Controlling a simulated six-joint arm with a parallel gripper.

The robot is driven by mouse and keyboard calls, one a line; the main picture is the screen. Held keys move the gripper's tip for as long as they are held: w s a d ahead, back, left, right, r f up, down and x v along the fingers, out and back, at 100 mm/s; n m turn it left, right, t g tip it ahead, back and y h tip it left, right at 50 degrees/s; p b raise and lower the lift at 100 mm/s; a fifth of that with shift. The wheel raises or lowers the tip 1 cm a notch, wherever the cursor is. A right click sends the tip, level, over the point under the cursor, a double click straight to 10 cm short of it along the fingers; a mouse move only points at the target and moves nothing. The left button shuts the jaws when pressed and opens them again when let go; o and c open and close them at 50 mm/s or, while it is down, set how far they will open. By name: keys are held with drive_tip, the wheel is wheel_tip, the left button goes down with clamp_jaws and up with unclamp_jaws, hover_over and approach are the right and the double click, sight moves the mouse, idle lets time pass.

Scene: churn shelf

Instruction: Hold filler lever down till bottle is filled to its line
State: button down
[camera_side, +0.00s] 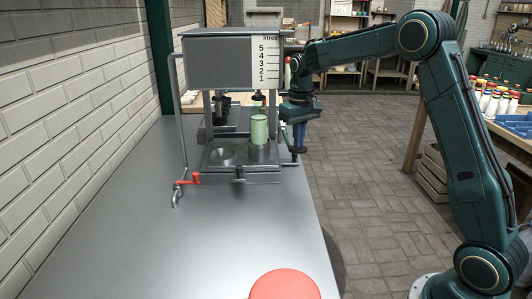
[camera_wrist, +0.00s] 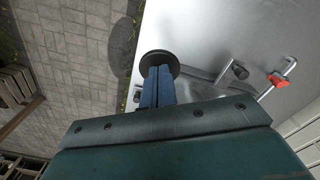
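The filler, a grey tank (camera_side: 217,63) with a litres scale (camera_side: 264,62), stands on the metal bench. A pale green bottle (camera_side: 259,130) stands upright under the tank, its lower end in a grey holder (camera_side: 262,153). Its fill line and level are too small to read. My gripper (camera_side: 298,146) points down just right of the bottle, apart from it. In the wrist view, its blue fingers (camera_wrist: 157,88) are together, with a black round disc (camera_wrist: 158,62) at their tips. This may be the filler lever's end; I cannot tell whether they press it.
A red-handled tap (camera_side: 188,182) is at the filler's front left; it also shows in the wrist view (camera_wrist: 278,80). A dark knob (camera_side: 239,173) sits at the front. A red disc (camera_side: 285,286) is at the near end. The front bench top (camera_side: 190,250) is clear.

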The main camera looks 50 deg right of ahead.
drive_tip(key=shift+r, duration=2.75)
drive_tip(key=shift+s+r, duration=0.1)
drive_tip(key=shift+s+a+r, duration=0.1)
drive_tip(key=shift+a+r, duration=0.1)
drive_tip(key=s+a+r+n+t, duration=0.1)
drive_tip(key=s+a+r, duration=0.25)
drive_tip(key=s, duration=0.35)
drive_tip(key=s+a+r+t, duration=0.2)
drive_tip(key=s+a+r, duration=0.1)
drive_tip(key=s+a, duration=0.3)
drive_tip(key=s+a+f+n+t, duration=0.1)
drive_tip(key=s+f, duration=0.1)
drive_tip(key=s, duration=0.6)
drive_tip(key=s+a+f+n+t, duration=0.1)
drive_tip(key=s+a+f, duration=0.1)
drive_tip(key=s, duration=0.7)
drive_tip(key=shift+s+a+f+t, duration=0.2)
drive_tip(key=shift+f+t, duration=0.1)
drive_tip(key=shift+f, duration=0.3)
